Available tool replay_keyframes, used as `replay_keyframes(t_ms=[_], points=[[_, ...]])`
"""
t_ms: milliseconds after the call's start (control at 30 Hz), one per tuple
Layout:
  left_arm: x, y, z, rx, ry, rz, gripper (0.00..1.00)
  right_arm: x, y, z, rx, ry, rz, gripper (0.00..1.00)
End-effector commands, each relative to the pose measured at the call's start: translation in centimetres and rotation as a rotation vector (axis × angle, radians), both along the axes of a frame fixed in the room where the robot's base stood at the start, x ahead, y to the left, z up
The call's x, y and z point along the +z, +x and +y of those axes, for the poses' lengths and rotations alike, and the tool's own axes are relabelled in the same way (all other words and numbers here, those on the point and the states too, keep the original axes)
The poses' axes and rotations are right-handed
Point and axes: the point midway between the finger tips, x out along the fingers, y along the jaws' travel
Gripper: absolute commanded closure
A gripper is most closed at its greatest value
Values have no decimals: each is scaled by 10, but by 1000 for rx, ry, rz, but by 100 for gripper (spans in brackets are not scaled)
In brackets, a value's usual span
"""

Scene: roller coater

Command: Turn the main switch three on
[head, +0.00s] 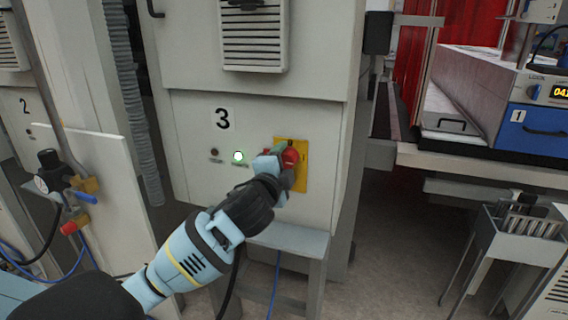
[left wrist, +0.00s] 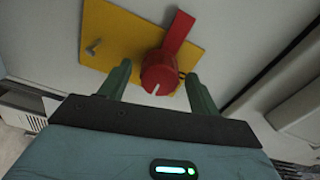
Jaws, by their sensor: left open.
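The main switch is a red rotary knob (head: 291,157) on a yellow plate (head: 302,178), set in the cabinet front marked 3. In the left wrist view the red switch (left wrist: 158,73) has a long handle pointing up and slightly right, and a white mark on its round end. My left gripper (head: 278,151) is at the switch and partly covers it. In the left wrist view its green fingers (left wrist: 158,70) are apart, one on each side of the round end; I cannot tell whether they touch it. My right gripper is not in view.
A green lamp (head: 239,157) is lit beside a dark lamp (head: 214,153) under the number 3. A small grey stand (head: 290,238) is below the switch. A panel with valves (head: 105,180) is at left, and a bench with a blue unit (head: 535,128) is at right.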

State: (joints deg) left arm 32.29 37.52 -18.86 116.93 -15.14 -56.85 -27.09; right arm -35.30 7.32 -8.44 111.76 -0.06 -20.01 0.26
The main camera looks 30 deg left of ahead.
Motion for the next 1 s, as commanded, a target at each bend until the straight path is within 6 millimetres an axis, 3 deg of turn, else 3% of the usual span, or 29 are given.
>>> replay_keyframes(t_ms=[533,1000], points=[[-1,-65,-16,-2,1,1,37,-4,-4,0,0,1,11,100],[0,-74,-18,0,1,0,37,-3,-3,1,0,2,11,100]])
